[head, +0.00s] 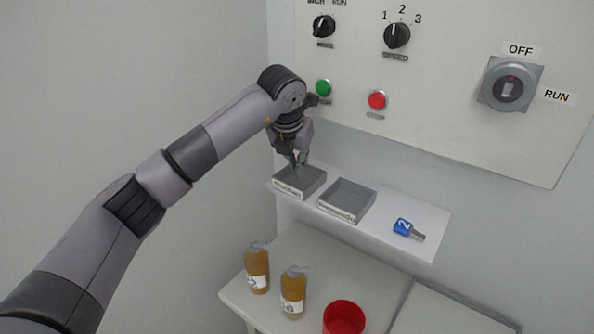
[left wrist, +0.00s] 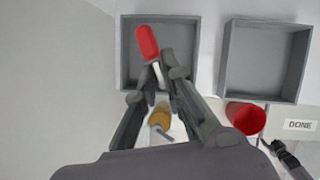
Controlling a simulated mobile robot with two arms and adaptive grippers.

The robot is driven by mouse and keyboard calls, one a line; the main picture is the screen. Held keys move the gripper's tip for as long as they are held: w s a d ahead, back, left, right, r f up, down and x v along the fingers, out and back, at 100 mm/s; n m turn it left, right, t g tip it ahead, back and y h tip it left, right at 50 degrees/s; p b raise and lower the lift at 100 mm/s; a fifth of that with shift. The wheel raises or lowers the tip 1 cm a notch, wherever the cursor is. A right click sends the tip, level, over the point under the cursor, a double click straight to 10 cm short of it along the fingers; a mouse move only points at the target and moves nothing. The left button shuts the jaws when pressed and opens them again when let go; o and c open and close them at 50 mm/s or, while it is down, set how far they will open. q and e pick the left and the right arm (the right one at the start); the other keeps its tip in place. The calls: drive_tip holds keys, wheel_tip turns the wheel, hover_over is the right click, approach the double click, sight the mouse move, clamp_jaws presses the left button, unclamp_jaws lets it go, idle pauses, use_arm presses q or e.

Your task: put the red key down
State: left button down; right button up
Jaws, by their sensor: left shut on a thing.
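My left gripper (head: 297,157) is just above the left grey tray (head: 287,188) on the white shelf. In the left wrist view, my left gripper (left wrist: 160,73) is shut on the red key (left wrist: 147,42). The key's red head points up and left between the fingertips, over the left tray (left wrist: 125,55); its pale shank is at the fingers. I cannot tell whether the key touches the tray floor. In the head view the fingers mostly hide the key.
A second, empty grey tray (head: 349,216) stands to the right, then a blue key (head: 404,227) on the shelf (head: 435,217). Below are two amber bottles (head: 257,270) and a red cup (head: 344,318). The control panel (head: 440,110) rises behind the shelf.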

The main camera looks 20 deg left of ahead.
use_arm(q)
wheel_tip(320, 180, down, 3)
drive_tip(key=shift+s+f+p, duration=0.1)
drive_tip(key=shift+s+p, duration=0.05)
drive_tip(key=shift+p, duration=0.5)
drive_tip(key=shift+w+f+p, duration=0.2)
drive_tip(key=shift+p, duration=0.15)
drive_tip(key=shift+w+f, duration=0.1)
drive_tip(key=shift+f, duration=0.1)
drive_tip(key=shift+f, duration=0.1)
drive_tip(key=shift+f, duration=0.2)
drive_tip(key=c, duration=1.7)
unclamp_jaws()
drive_tip(key=shift+r, duration=0.1)
